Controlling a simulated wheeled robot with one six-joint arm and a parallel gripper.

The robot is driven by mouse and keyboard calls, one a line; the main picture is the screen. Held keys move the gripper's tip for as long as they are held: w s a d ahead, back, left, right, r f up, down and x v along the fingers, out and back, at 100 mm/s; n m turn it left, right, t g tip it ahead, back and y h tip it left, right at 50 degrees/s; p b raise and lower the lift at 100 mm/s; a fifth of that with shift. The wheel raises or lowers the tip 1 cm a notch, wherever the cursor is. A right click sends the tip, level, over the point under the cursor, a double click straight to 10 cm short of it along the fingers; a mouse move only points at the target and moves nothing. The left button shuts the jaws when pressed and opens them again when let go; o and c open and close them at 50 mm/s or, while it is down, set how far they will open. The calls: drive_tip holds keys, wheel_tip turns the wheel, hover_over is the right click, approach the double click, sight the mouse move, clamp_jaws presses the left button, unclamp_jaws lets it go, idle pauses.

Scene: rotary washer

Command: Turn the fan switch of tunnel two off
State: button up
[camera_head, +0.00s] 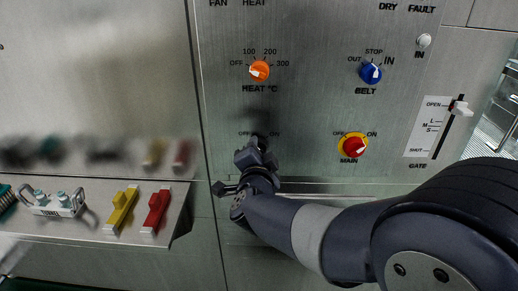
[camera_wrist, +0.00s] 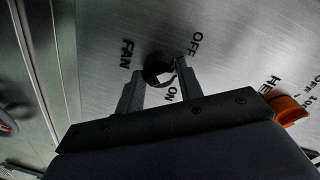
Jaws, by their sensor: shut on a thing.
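The fan switch is a dark round knob (camera_wrist: 155,70) on a brushed metal panel, with the labels FAN, OFF and ON around it in the wrist view. A pale mark on the knob lies toward the ON side, but I cannot tell its exact angle. My gripper (camera_wrist: 157,79) has one finger on each side of the knob and is shut on it. In the head view my gripper (camera_head: 256,150) reaches up to the panel below the OFF and ON labels and hides most of the knob. The tunnel number is not readable here.
An orange heat knob (camera_head: 260,70) is above my gripper. A blue belt knob (camera_head: 371,73), a red and yellow main switch (camera_head: 353,145) and a gate slider (camera_head: 459,108) are to the right. A ledge at lower left carries yellow (camera_head: 121,208) and red (camera_head: 157,207) pieces.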

drive_tip(key=shift+f, duration=0.15)
drive_tip(key=o, duration=1)
drive_tip(key=s, duration=0.7)
drive_tip(key=s+r, duration=0.1)
drive_tip(key=s, duration=0.2)
drive_tip(key=shift+s+a+p, duration=0.2)
drive_tip(key=shift+s+p, duration=0.15)
drive_tip(key=shift+s, duration=0.05)
drive_tip(key=w, duration=0.7)
drive_tip(key=w+b, duration=0.1)
drive_tip(key=w, duration=0.2)
drive_tip(key=shift+w+d+f, duration=0.2)
drive_tip(key=shift+w+f, duration=0.2)
